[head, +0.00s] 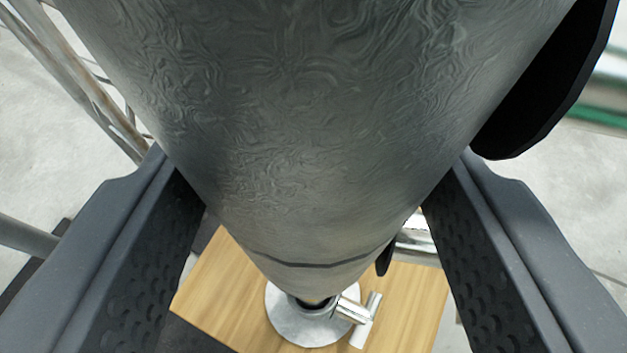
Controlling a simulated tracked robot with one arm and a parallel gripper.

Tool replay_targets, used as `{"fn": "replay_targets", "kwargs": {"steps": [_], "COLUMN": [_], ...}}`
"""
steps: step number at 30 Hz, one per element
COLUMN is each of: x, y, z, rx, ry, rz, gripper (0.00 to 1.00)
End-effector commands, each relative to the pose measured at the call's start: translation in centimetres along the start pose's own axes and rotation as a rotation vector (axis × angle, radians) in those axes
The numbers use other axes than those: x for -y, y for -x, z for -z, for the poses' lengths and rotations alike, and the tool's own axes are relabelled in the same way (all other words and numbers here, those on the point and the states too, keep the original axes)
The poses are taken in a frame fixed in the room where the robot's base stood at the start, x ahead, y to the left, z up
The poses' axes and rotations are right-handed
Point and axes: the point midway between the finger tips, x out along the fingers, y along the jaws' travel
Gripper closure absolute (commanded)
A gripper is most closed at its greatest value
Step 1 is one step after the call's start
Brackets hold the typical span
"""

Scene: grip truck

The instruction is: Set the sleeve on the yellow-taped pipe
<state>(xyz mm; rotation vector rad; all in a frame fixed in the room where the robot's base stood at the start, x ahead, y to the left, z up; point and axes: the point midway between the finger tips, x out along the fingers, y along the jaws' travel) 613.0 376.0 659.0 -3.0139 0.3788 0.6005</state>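A large grey metal sleeve (310,140) fills the upper middle of the head view and narrows with distance downward. A dark line runs around it near its lower end, and a black part (545,80) sticks out at its right side. My gripper (315,190) has one finger on each side of the sleeve, and both fingers meet its edges, so it appears shut on it. Directly below the sleeve's lower end is a pipe stub (315,301) with a trace of yellow, mostly hidden by the sleeve. I cannot tell whether the sleeve is around the pipe or above it.
The pipe rises from a round grey flange (290,322) on a wooden board (225,285). A shiny side pipe with a crosspiece (368,320) sticks out to the right. Metal rails (75,75) stand at the left, over a pale floor (35,125).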

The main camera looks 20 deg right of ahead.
Motion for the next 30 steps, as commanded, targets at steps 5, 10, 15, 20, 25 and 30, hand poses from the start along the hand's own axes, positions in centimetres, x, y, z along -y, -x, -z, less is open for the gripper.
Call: {"fn": "replay_targets", "kwargs": {"steps": [5,10,15,20,25,30], "x": [0.0,0.0,0.0,0.0,0.1,0.1], "y": [-0.1,-0.3,-0.5,-0.7,-0.9,-1.1], "z": [-0.2,-0.7,-1.2,-1.6,-2.1,-2.6], "rx": [-0.001,-0.001,-0.001,-0.002,-0.002,-0.002], "ry": [0.000,0.001,0.001,0.001,-0.001,-0.002], "rz": [0.000,0.000,0.000,0.001,0.001,0.001], "gripper": [0.90,0.90,0.90,0.90,0.90,0.90]}}
